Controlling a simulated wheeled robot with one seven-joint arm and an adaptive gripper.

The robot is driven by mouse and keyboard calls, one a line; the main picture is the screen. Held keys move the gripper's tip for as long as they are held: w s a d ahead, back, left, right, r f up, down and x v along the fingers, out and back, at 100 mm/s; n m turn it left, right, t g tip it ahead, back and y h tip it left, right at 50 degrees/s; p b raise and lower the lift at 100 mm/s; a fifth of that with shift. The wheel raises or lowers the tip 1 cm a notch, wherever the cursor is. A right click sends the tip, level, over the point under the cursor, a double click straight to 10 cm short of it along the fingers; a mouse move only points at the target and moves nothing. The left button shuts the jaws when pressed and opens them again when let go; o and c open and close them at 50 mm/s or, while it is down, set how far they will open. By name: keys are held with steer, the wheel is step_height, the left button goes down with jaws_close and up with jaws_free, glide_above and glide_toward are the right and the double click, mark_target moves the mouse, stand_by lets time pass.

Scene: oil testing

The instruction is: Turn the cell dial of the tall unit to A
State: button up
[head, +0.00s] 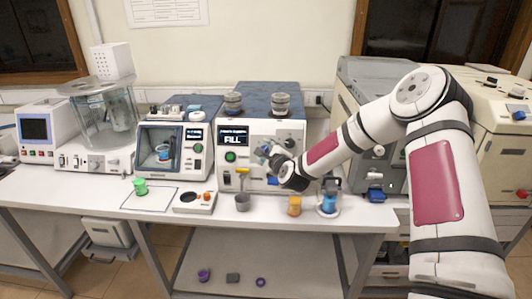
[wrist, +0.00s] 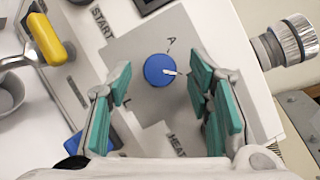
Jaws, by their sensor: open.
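The tall unit (head: 262,128) with a FILL screen stands at the middle of the bench in the head view. Its blue round cell dial (wrist: 158,69) faces me in the wrist view, and its white pointer aims to the picture's right. The A mark (wrist: 171,38) is above the dial and slightly right, and the pointer is not on it. My gripper (head: 270,155) is at the unit's front face. In the wrist view its teal-padded fingers are apart, one on each side of the dial, with visible gaps. In the head view my gripper hides the dial.
A yellow-handled lever (wrist: 46,38) is left of the dial and a silver knob (wrist: 290,42) is at the upper right in the wrist view. A grey cup (head: 242,202), an orange block (head: 295,206) and a blue-filled vessel (head: 328,204) stand before the unit.

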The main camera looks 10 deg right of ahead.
jaws_close()
steer(key=shift+w+a+r+n+g+h+b, duration=0.15)
steer(key=shift+n+g+b, duration=0.65)
steer(key=shift+n, duration=1.6)
steer(key=shift+w+r+n+g+h+b, duration=0.1)
steer(key=shift+r+n+g+h+b, duration=0.25)
steer(key=shift+n+g, duration=1.45)
steer(key=shift+w+a+r+n+g+h+b, duration=0.1)
steer(key=shift+n+g+b, duration=0.45)
steer(key=shift+n, duration=2.45)
steer(key=shift+d, duration=0.1)
